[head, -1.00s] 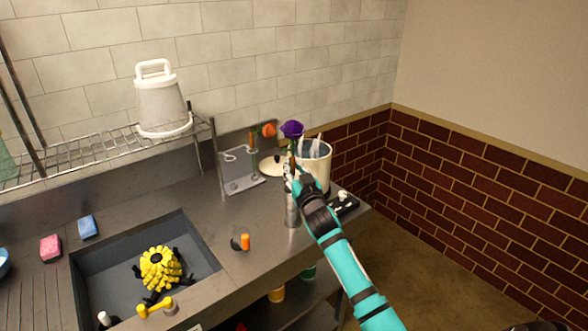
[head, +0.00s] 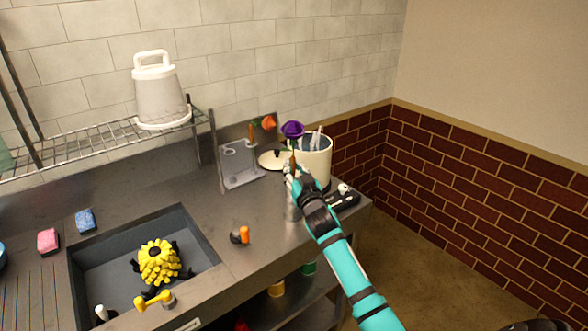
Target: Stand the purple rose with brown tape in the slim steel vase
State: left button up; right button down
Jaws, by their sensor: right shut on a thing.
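The purple rose (head: 292,130) stands upright with its bloom above my right gripper (head: 291,176). My right gripper is shut on its stem, where a brown part shows just above the fingers. The slim steel vase (head: 292,208) stands on the counter right below the gripper. The gripper and wrist cover the vase's mouth, so I cannot tell whether the stem end is inside it. My left gripper is not in view.
A cream pot (head: 318,160) stands right behind the gripper. A rack (head: 242,178) with an orange flower (head: 268,123) is behind to the left. An orange-and-black item (head: 241,235) lies left of the vase. The sink (head: 200,232) is further left.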

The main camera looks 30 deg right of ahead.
jog(key=c, duration=0.6)
grip_release()
jog(key=shift+c, duration=0.2)
jog(key=shift+s, duration=0.1)
jog(key=shift+p+v, duration=1.1)
jog(key=shift+v, duration=1.35)
jog(key=p+v, duration=0.2)
jog(key=v, duration=0.3)
